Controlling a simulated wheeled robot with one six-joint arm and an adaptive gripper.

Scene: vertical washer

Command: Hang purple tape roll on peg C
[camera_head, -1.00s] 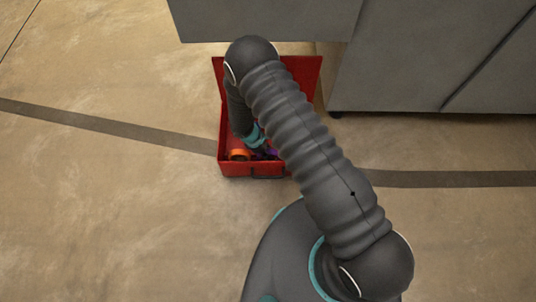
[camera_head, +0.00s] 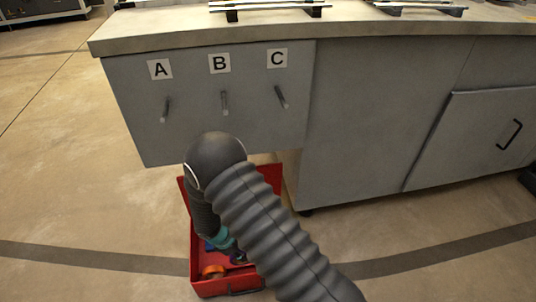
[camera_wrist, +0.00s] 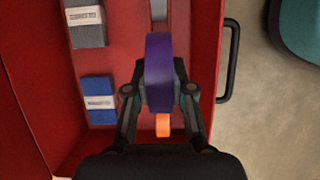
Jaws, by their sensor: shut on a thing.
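The purple tape roll (camera_wrist: 158,75) is seen edge-on in the wrist view, between the two fingers of my gripper (camera_wrist: 160,82). My gripper is shut on it, over the inside of a red toolbox (camera_wrist: 204,30). In the head view my arm hides most of the gripper and the roll, low at the toolbox. Peg C (camera_head: 282,97) is a thin rod on the grey cabinet panel, below the label C (camera_head: 277,58). It is bare and sits above and to the right of the toolbox.
Peg A (camera_head: 165,110) and peg B (camera_head: 225,103) are also bare. An orange roll (camera_head: 213,271) lies in the toolbox. A blue box (camera_wrist: 98,100) and a grey box (camera_wrist: 88,24) lie along its left side in the wrist view. The worktop edge (camera_head: 200,42) juts above the pegs.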

